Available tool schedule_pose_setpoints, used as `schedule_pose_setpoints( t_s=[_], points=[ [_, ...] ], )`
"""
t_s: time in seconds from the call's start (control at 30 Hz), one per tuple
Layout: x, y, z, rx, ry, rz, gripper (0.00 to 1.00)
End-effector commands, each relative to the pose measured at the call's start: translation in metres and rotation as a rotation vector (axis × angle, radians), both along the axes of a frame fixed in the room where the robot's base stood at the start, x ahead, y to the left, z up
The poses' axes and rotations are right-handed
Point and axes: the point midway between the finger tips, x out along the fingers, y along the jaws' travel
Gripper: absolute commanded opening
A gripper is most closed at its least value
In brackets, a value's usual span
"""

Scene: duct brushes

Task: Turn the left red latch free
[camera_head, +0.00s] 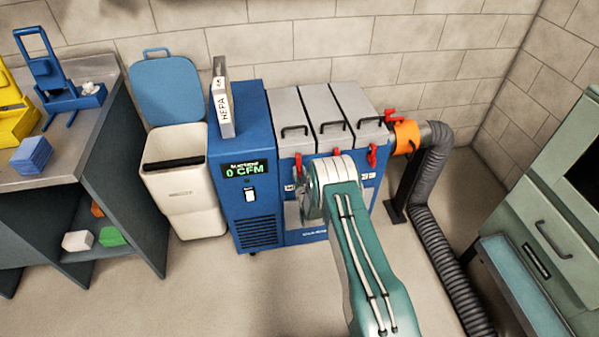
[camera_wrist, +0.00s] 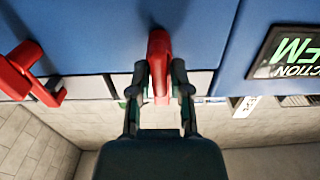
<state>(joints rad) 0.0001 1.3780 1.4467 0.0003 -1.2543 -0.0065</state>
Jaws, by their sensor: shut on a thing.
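The left red latch (camera_head: 298,166) hangs on the front of the blue machine, below the leftmost grey lid. In the wrist view, the red latch nearest the display (camera_wrist: 159,62) stands between the two fingers of my gripper (camera_wrist: 160,88), which is shut on it. A middle red latch (camera_head: 336,152) shows just above my arm, and a right red latch (camera_head: 372,156) hangs farther right. Another red latch (camera_wrist: 28,75) is at the left of the wrist view.
The blue machine (camera_head: 239,165) has a "0 CFM" display (camera_head: 245,169) and three lids with black handles. A HEPA filter (camera_head: 222,97) stands on top. A white bin (camera_head: 185,185) is at left; an orange collar (camera_head: 405,137) and grey hose (camera_head: 430,205) are at right.

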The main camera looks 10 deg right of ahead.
Motion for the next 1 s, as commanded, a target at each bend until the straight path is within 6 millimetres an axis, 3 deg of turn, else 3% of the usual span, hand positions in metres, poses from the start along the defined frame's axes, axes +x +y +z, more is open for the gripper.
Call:
schedule_pose_setpoints(
  t_s=[0.37,1.0],
  points=[
    [0.0,0.004,0.0,-0.159,-0.001,0.002,0.0],
    [0.0,0.013,-0.004,-0.754,-0.002,0.005,0.0]
  ],
)
